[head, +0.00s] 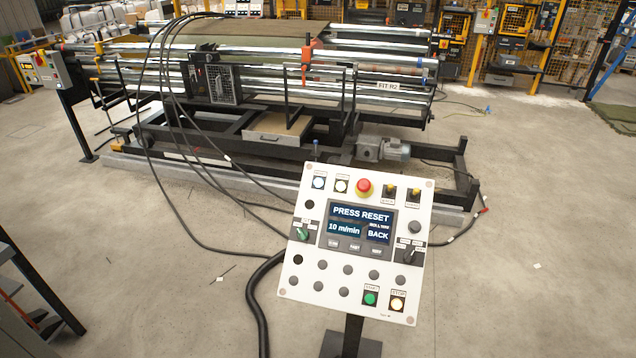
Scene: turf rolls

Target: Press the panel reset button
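The white control panel (312,280) stands tilted on a dark post in the lower middle of the head view. Its screen (357,226) reads "PRESS RESET", "10 m/min" and "BACK". At its top left are a lit bluish-white button (318,183) and a lit white button (341,186); their small labels are too blurred to read, so I cannot tell which is reset. A red mushroom button (364,187) is right of them. A green button (370,298) and a lit whitish button (397,303) sit at the bottom right. Neither gripper shows.
A long roller machine (270,80) with turf on top stands behind the panel. Black cables (255,300) run from it along the floor to the panel. A dark frame (40,290) is at the lower left edge.

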